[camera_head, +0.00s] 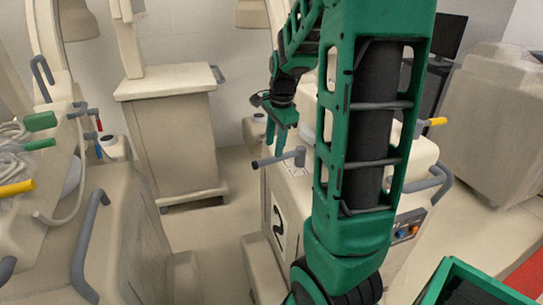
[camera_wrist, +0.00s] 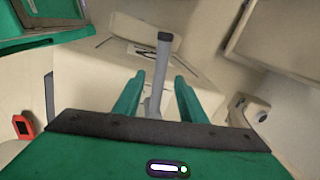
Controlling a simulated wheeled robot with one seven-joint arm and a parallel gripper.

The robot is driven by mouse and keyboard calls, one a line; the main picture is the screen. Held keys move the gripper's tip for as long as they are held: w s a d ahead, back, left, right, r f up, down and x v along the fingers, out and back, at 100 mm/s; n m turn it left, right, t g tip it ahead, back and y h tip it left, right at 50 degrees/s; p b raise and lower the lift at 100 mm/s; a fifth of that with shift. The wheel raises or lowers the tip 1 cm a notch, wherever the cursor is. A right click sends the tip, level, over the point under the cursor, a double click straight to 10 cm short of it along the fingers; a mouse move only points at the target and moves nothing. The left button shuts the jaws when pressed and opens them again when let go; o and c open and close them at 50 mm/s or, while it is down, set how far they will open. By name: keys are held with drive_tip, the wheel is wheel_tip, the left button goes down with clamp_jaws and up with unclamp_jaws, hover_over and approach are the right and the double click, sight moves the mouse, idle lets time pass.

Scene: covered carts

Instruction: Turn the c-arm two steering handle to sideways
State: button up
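The c-arm two cart (camera_head: 277,215) is the beige unit with a black "2" on its front. Its steering handle (camera_head: 278,159) is a grey bar with a dark end pointing left, set on a short post at the cart's top. My gripper (camera_head: 275,143) is open, its green fingers pointing down just above the bar. In the wrist view the handle (camera_wrist: 161,62) shows as a grey lever between the two spread fingers of my gripper (camera_wrist: 159,80). I see no clear contact with either finger. My arm hides part of the cart's top.
Another beige cart with grey handles (camera_head: 90,240) and green and yellow levers (camera_head: 18,188) stands at left. A beige cabinet (camera_head: 172,140) is behind. A covered unit (camera_head: 497,120) is at right. Floor (camera_head: 200,225) shows between the left cart and cart two.

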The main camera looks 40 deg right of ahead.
sight(273, 158)
drive_tip(key=shift+w+d+f, duration=0.1)
drive_tip(key=shift+w+f, duration=0.05)
drive_tip(key=shift+f, duration=0.75)
drive_tip(key=shift+w+a+f, duration=0.1)
drive_tip(key=shift+w+f, duration=0.1)
drive_tip(key=shift+f, duration=0.65)
drive_tip(key=shift+w+d+f, duration=0.1)
drive_tip(key=shift+w+f, duration=0.05)
drive_tip(key=shift+f, duration=0.75)
drive_tip(key=shift+c, duration=0.4)
clamp_jaws()
